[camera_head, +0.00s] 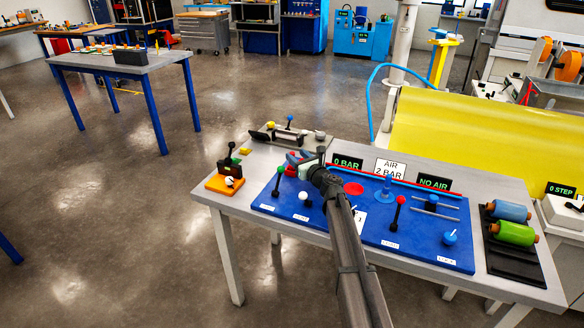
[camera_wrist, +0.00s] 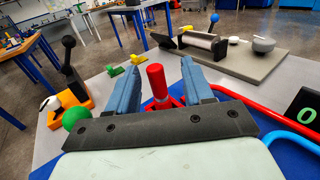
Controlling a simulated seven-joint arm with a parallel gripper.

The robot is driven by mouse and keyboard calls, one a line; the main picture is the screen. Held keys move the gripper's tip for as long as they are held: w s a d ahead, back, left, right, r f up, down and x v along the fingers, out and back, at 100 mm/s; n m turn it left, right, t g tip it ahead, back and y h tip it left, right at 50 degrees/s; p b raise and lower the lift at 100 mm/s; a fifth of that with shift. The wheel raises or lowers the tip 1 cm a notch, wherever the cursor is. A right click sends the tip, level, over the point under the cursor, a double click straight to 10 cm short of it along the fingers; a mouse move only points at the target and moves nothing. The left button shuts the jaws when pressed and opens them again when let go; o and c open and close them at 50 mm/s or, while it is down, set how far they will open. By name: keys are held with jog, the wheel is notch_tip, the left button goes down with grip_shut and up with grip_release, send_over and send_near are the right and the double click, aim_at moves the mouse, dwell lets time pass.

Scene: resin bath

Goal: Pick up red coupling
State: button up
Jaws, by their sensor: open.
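The red coupling (camera_wrist: 156,82) shows in the wrist view as an upright red cylinder above a wider red base. It stands between the two blue-grey fingers of my gripper (camera_wrist: 158,66), which are apart with visible gaps on both sides. In the head view, my gripper (camera_head: 300,158) is over the back left part of the blue board (camera_head: 330,225). Red parts, probably the coupling (camera_head: 291,172), show there beside the fingers, mostly hidden by my gripper and wrist. I cannot tell the exact height of the fingers relative to the coupling.
A green-knobbed lever (camera_head: 281,170) stands close left of my gripper, near an orange block with a black lever (camera_head: 224,185). A red pipe (camera_wrist: 265,108) runs at the right. A grey plate with a roller (camera_head: 287,136) lies behind. A red-knobbed lever (camera_head: 401,199) stands farther right.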

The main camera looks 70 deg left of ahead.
aim_at(291, 153)
jog(key=a, duration=0.2)
jog(key=s+a, duration=0.1)
jog(key=a, duration=0.1)
jog(key=shift+s+a+f, duration=0.2)
jog(key=shift+a, duration=0.2)
grip_shut()
